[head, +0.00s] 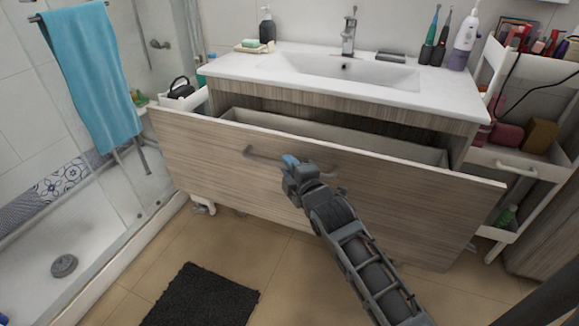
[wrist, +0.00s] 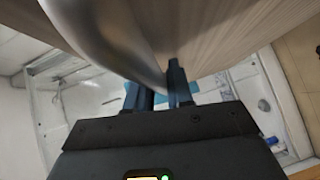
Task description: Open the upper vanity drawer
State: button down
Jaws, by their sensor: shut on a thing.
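The wood-grain vanity drawer (head: 410,205) is pulled well out from under the white sink top (head: 440,97). Its light inner walls and part of its inside show behind the front; I see no contents there. The metal bar handle (head: 262,156) runs across the upper middle of the drawer front. My gripper (head: 290,162) is at the handle, shut on it. In the wrist view my dark fingers (wrist: 160,92) are close around the curved, shiny handle (wrist: 112,48), with the wood front above. The exact contact is partly hidden.
A white cart (head: 487,155) with cosmetics stands close on the right. A glass shower with a blue towel (head: 92,70) is on the left. A dark mat (head: 200,297) lies on the tan floor in front. A soap bottle and toothbrushes stand on the sink top.

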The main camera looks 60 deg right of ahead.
jog(key=c, duration=1.1)
grip_release()
jog(key=v, duration=0.7)
jog(key=shift+s+a, duration=0.25)
jog(key=shift+s, duration=0.05)
jog(key=s+a+f+m+t+y, duration=0.1)
jog(key=s+a+y, duration=0.2)
jog(key=a, duration=0.7)
jog(key=s+a+r+m+y, duration=0.3)
jog(key=s+a+r, duration=0.1)
jog(key=s+a, duration=0.4)
jog(key=s+a+r+m+t+y, duration=0.1)
jog(key=s+a+r+m+y, duration=0.2)
jog(key=s+a, duration=0.5)
jog(key=shift+s+a+r+m+y+p, duration=0.3)
jog(key=shift+s+r+m+y+p, duration=0.1)
jog(key=shift+s+m+y, duration=0.35)
